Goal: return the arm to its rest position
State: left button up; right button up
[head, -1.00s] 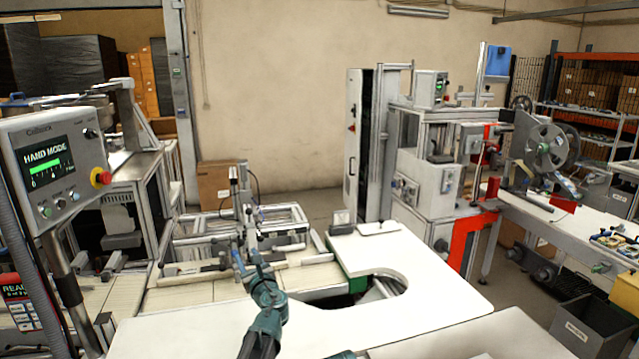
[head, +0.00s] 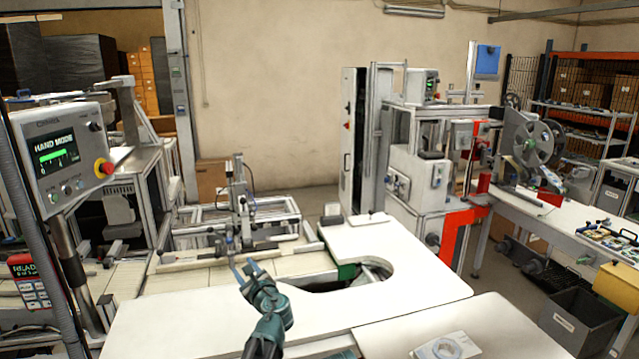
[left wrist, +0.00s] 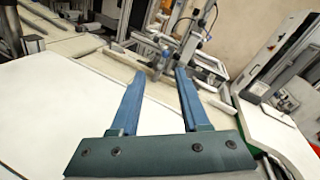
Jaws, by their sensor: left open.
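My left gripper (head: 246,269) is teal with two blue fingers and reaches up from the bottom of the head view over the white table (head: 180,315). Its fingers are spread, with nothing between them. The left wrist view shows the same open fingers (left wrist: 158,90) pointing toward the metal frame fixture, with a clear gap between them. A small teal piece at the bottom edge of the head view may be part of my other arm. My right gripper does not show.
A metal frame fixture (head: 240,215) stands beyond my left gripper. The table has a round cutout with a dark hollow. A white item with a ring (head: 447,348) lies at the lower right. A control panel (head: 62,158) stands at left, and a machine with reels (head: 530,142) at right.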

pick_arm(q)
jog(key=s+d+f+n+g+h+b, duration=0.3)
jog(key=s+f+n+g, duration=0.4)
jog(key=s+f+n, duration=0.75)
jog(key=s+d+f+n+g+h, duration=0.1)
jog(key=s+d+f+n+g, duration=0.1)
jog(key=s, duration=0.4)
jog(key=s+d+f+n+g+h+b, duration=0.1)
jog(key=s+d+f+n+g+h, duration=0.1)
jog(key=s+d+f, duration=0.3)
jog(key=s+d+f+n+g+h+b, duration=0.1)
jog(key=s+d+f+n+g, duration=0.1)
jog(key=s, duration=0.6)
jog(key=d+f+g, duration=0.1)
jog(key=d+f, duration=0.1)
jog(key=shift+s+d+g+h, duration=0.25)
jog(key=shift+d+g+h, duration=0.05)
jog(key=shift+h, duration=0.1)
jog(key=shift+n, duration=0.25)
